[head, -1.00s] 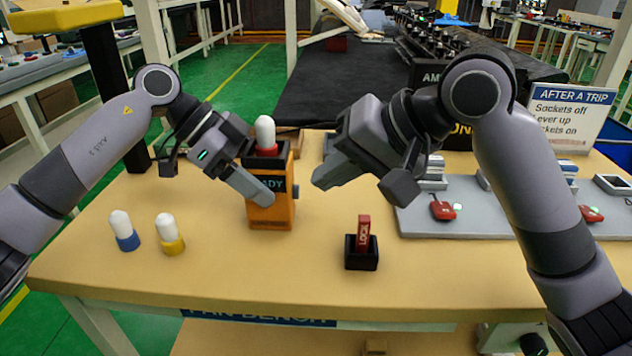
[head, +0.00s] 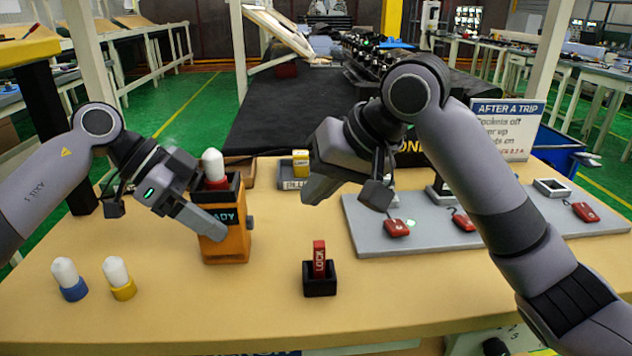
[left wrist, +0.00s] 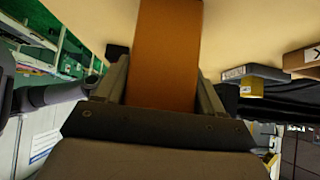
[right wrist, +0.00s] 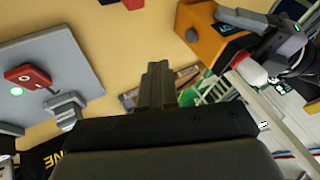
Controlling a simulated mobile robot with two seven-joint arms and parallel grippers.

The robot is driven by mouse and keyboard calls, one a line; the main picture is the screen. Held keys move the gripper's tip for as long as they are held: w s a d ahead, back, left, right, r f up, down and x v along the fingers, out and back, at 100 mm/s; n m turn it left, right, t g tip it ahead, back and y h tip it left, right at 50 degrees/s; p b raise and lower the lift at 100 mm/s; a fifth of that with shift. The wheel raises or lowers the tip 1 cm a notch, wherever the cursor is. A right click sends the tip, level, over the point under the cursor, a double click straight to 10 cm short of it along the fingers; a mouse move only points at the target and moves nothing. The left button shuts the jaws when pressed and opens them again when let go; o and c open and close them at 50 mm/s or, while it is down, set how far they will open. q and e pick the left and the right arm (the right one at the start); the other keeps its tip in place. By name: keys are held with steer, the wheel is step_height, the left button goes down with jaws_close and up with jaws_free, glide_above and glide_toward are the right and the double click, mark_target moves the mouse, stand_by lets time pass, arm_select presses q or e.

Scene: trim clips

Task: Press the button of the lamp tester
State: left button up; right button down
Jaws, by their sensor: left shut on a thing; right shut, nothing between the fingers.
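The lamp tester (head: 232,247) is an orange box standing on the bench, with a dark top and a display showing "ADY", the rest covered. A white lamp with a red base (head: 212,164) sits upright in its top. A grey round button (head: 250,222) sticks out of its right side; it also shows in the right wrist view (right wrist: 192,36). My left gripper (head: 208,222) is shut on the tester, whose orange body (left wrist: 165,55) fills the space between the fingers. My right gripper (head: 313,190) is shut and empty, apart from the tester, to the right of the button and higher.
A blue-based lamp (head: 67,275) and a yellow-based lamp (head: 118,276) stand at front left. A red LOCK tag stands in a black holder (head: 320,286) at front centre. A grey board (head: 370,236) with red tags lies right. A tray (head: 292,184) with a yellow item is behind.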

mark_target(250, 222)
arm_select(q)
steer(key=shift+r, duration=0.1)
arm_select(e)
steer(key=x, duration=0.6)
steer(key=a, duration=0.3)
steer(key=shift+a+f, duration=0.15)
steer(key=shift+a, duration=0.4)
